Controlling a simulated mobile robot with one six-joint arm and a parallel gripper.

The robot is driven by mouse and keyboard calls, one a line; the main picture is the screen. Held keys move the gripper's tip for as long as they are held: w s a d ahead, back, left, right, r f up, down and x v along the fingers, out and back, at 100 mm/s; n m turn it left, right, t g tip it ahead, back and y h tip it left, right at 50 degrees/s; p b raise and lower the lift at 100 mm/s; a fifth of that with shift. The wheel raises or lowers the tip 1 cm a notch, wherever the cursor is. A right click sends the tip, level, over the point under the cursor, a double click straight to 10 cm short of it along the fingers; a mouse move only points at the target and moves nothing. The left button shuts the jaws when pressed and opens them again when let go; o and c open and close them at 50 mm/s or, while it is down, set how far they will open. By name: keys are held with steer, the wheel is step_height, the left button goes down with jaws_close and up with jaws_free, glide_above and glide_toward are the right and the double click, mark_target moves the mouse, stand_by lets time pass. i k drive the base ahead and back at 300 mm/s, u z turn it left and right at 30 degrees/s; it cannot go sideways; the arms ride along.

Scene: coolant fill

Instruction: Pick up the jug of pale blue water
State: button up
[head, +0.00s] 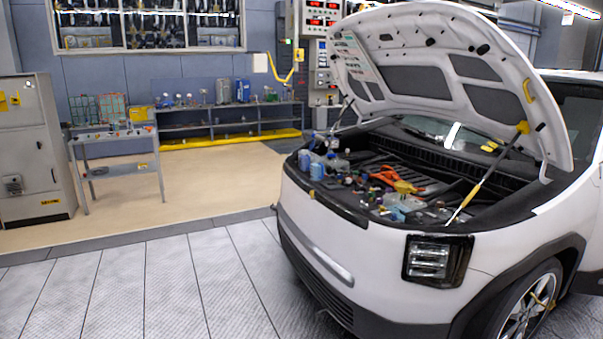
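I cannot clearly make out a jug of pale blue water. Small blue containers (317,171) stand at the left front corner of the open engine bay (385,190); I cannot tell whether one of them is the jug. Several small bottles and containers (190,99) also stand on the back workbench (220,106), too small to identify. My gripper is not in view.
A white car (340,235) with its hood (450,75) propped up fills the right side. A small table (112,133) with racks stands at the left beside a grey cabinet (35,150). The floor (140,290) at front left is clear.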

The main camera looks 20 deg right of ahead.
mark_target(317, 168)
steer(key=u, duration=0.45)
steer(key=i, duration=0.95)
steer(key=u, duration=0.65)
steer(key=i, duration=1.7)
steer(key=z, duration=0.8)
steer(key=i, duration=0.95)
steer(key=z, duration=0.55)
